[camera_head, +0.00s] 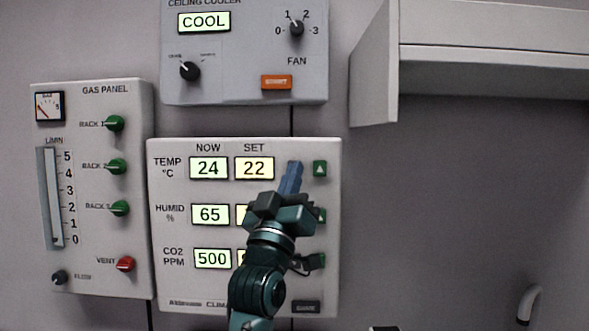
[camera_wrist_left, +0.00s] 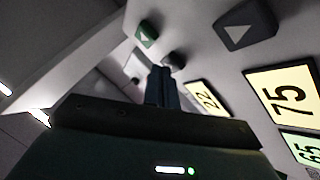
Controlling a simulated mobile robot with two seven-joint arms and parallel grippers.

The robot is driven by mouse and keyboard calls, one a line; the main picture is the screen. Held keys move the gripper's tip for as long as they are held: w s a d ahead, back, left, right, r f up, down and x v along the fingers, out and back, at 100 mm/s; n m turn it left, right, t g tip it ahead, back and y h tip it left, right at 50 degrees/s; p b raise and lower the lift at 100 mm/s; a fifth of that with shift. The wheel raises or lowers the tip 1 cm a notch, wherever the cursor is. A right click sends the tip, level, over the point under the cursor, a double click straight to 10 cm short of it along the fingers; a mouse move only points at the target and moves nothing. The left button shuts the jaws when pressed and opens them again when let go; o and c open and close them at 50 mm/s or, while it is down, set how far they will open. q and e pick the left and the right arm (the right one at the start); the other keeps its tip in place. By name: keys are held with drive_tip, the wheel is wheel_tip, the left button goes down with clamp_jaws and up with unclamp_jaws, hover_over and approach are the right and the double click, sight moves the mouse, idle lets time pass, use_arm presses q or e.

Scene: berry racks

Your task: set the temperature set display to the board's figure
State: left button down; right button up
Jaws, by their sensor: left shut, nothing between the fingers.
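The white climate panel (camera_head: 180,292) shows in the head view. In its temperature row the NOW display (camera_head: 209,168) reads 24 and the SET display (camera_head: 254,168) reads 22, which also shows in the left wrist view (camera_wrist_left: 206,98). At the right of that row is a green up-arrow button (camera_head: 320,168), also in the wrist view (camera_wrist_left: 146,33). My left gripper (camera_head: 292,172) is shut and empty, its blue-grey fingertips (camera_wrist_left: 160,80) between the SET display and the green button. A dark button (camera_wrist_left: 174,60) shows just past the fingertips, partly hidden; contact cannot be told.
The humidity SET display (camera_wrist_left: 290,95) reads 75, with a grey arrow button (camera_wrist_left: 247,25) beside it. My arm hides parts of the lower rows. The gas panel (camera_head: 95,270) is at left, the ceiling cooler panel (camera_head: 240,75) above. A shelf cabinet (camera_head: 375,75) juts out upper right.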

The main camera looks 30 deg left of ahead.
use_arm(q)
drive_tip(key=shift+w+a, duration=0.15)
drive_tip(key=shift+w, duration=0.1)
drive_tip(key=shift+s, duration=0.1)
idle(0.5)
drive_tip(key=shift+s+d, duration=0.4)
drive_tip(key=shift+s, duration=0.35)
drive_tip(key=s, duration=0.1)
drive_tip(key=s+d, duration=0.1)
drive_tip(key=s, duration=0.1)
drive_tip(key=s+d+p, duration=0.1)
drive_tip(key=shift+s+d, duration=0.1)
drive_tip(key=shift+s, duration=0.15)
idle(0.6)
